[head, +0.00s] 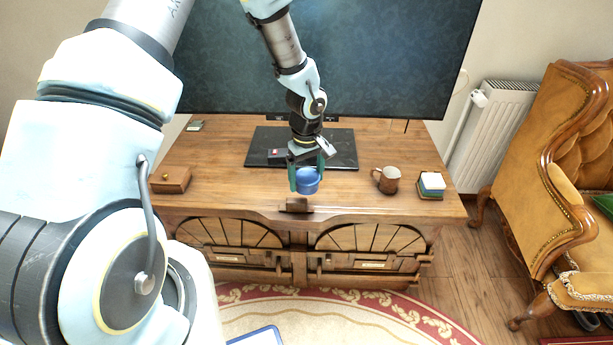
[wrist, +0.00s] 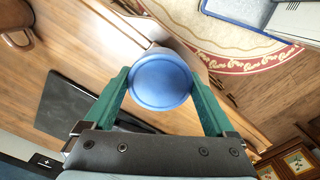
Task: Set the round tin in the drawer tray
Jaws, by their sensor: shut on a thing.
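The round tin (head: 307,181) is blue and sits between the fingers of my gripper (head: 307,176), above the front part of the wooden cabinet top. In the wrist view, the tin's round blue face (wrist: 161,80) lies between the two green fingers of my gripper (wrist: 163,88), which are shut on it. No drawer tray is plain to see. A small wooden box with a knob (head: 170,180) is at the left of the cabinet top. A blue-rimmed tray-like thing (head: 257,337) lies low on the rug, cut off by the frame; I cannot tell if either is the drawer tray.
A dark brown block (head: 296,205) is at the cabinet's front edge, below the tin. A brown mug (head: 387,180) and stacked coasters or books (head: 431,186) stand right. The television (head: 330,60) and its black base (head: 343,150) are behind. An armchair (head: 565,170) is far right.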

